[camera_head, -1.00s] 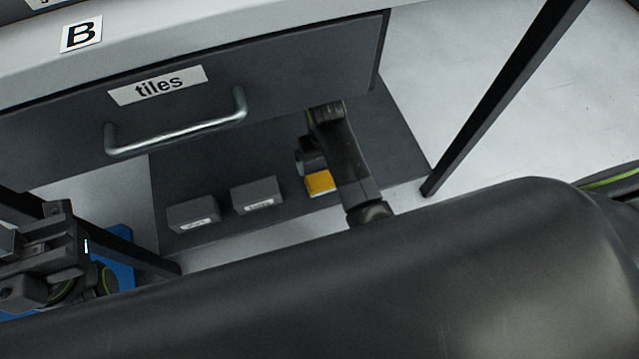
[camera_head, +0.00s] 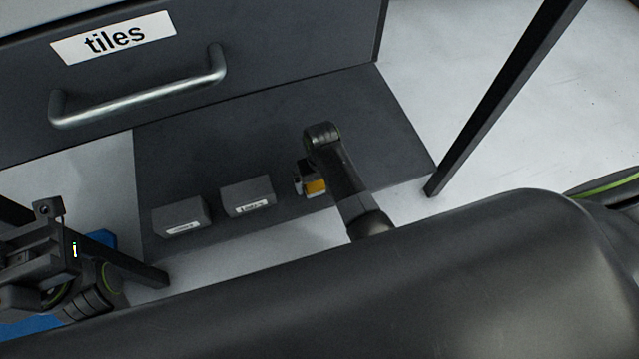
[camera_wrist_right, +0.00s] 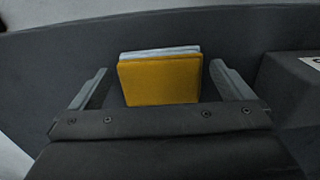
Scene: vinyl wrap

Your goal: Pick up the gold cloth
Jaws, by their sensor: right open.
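The gold cloth (camera_wrist_right: 160,80) is a folded yellow square in the right wrist view, with a pale layer along its far edge. It lies between the two spread fingers of my right gripper (camera_wrist_right: 160,88), with a gap on each side. In the head view only a small part of the gold cloth (camera_head: 315,187) shows beside my right arm. My right gripper (camera_head: 308,180) is mostly hidden there by its own arm. My left gripper (camera_head: 30,250) is at the lower left, far from the cloth; its fingers are not clear.
Two grey labelled blocks (camera_head: 181,217) (camera_head: 248,196) stand left of the cloth on a dark panel (camera_head: 230,130). A drawer marked "tiles" with a metal handle (camera_head: 140,90) is above. A dark post (camera_head: 505,95) stands at the right. A blue item shows beside my left gripper.

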